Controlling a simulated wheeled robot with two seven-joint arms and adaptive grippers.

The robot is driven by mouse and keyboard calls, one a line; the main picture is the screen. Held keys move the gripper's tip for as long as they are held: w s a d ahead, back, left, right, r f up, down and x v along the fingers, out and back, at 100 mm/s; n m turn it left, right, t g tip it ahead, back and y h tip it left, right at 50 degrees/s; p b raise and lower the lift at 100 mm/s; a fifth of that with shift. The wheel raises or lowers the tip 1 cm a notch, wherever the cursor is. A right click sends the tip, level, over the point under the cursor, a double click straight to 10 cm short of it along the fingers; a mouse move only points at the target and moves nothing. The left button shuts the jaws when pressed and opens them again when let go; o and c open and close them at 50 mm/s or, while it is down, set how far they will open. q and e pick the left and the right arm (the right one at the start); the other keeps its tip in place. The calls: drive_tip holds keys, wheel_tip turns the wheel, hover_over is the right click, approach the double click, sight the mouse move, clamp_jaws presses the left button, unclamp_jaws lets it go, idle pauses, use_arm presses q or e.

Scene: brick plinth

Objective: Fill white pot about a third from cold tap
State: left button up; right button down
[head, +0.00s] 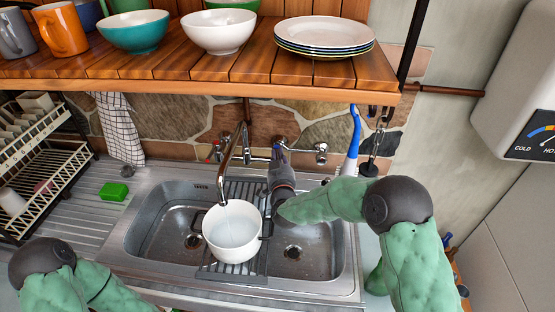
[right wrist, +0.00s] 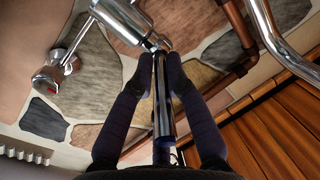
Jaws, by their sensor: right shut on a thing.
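The white pot (head: 231,238) stands upright on a dark rack across the middle of the double sink. Its mouth is under the chrome spout (head: 222,192). A pale, water-like surface shows inside, but its level is hard to judge. A faint thin stream seems to fall from the spout. My right gripper (head: 281,155) is at the wall taps, right of the spout. In the right wrist view its fingers are shut on a chrome lever (right wrist: 163,105). My left arm shows at the lower left, its gripper out of view.
The steel sink (head: 165,215) has an empty basin either side of the pot. A green sponge (head: 114,192) lies on the drainboard, near a dish rack (head: 45,140). A wooden shelf (head: 200,72) with bowls, mugs and plates overhangs the taps. A blue-handled brush (head: 354,130) stands at right.

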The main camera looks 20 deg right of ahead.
drive_tip(key=shift+w+r, duration=0.1)
drive_tip(key=shift+r, duration=0.35)
drive_tip(key=c, duration=1.3)
unclamp_jaws()
drive_tip(key=shift+a+f, duration=0.1)
drive_tip(key=shift+f, duration=0.1)
drive_tip(key=v, duration=1.2)
